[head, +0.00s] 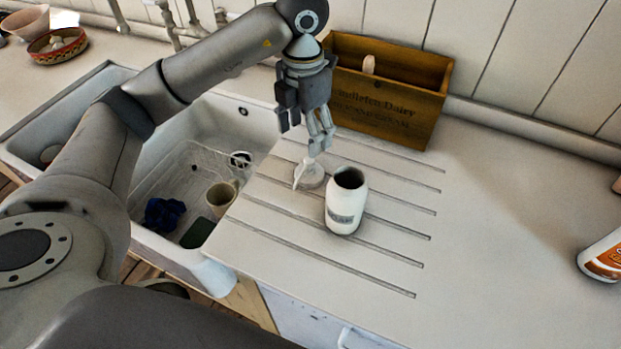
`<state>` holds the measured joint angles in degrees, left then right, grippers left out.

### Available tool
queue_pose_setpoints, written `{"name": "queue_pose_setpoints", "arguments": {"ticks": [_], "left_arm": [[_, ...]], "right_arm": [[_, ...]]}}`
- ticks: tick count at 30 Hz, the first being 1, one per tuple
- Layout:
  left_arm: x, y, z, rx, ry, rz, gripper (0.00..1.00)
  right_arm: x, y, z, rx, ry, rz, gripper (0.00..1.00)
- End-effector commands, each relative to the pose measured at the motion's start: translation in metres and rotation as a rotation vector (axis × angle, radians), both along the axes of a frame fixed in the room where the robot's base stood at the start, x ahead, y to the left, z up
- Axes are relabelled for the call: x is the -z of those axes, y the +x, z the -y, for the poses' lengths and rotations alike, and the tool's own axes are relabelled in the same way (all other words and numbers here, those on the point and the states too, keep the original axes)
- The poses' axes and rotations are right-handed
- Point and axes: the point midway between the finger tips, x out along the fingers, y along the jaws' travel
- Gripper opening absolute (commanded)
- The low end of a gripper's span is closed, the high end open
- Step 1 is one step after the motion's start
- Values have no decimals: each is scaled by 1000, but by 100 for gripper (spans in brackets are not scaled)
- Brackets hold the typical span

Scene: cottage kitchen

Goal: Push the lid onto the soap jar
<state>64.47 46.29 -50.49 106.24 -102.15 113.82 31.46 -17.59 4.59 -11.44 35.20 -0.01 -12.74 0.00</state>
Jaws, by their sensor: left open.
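The soap jar (345,212) is white with a grey label and stands upright on the grooved drainboard (400,262). Its dark mouth is open at the top. A small pale piece that looks like the lid (310,178), with a spout-like part, is on the drainboard just left of and behind the jar, apart from it. My left gripper (321,146) points down above this piece, with its fingers open. Whether the fingertips touch the piece cannot be told. My right gripper is not in view.
A wooden crate (408,125) stands behind the jar against the panelled wall. The sink (140,215) at the left holds a wire rack, a mug (221,196) and a blue cloth (163,214). An orange-labelled bottle (603,258) is at the right edge. The counter right of the jar is clear.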

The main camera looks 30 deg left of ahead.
Motion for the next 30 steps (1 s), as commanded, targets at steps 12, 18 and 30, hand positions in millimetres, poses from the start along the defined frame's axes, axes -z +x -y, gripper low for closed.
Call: {"name": "queue_pose_setpoints", "arguments": {"ticks": [12,18,30], "left_arm": [[5,0,0,0,0,0,67],[28,-1,0,0,1,-5,67],[61,1,1,0,0,0,67]], "right_arm": [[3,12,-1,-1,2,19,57],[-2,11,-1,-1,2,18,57],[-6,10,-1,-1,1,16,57]]}}
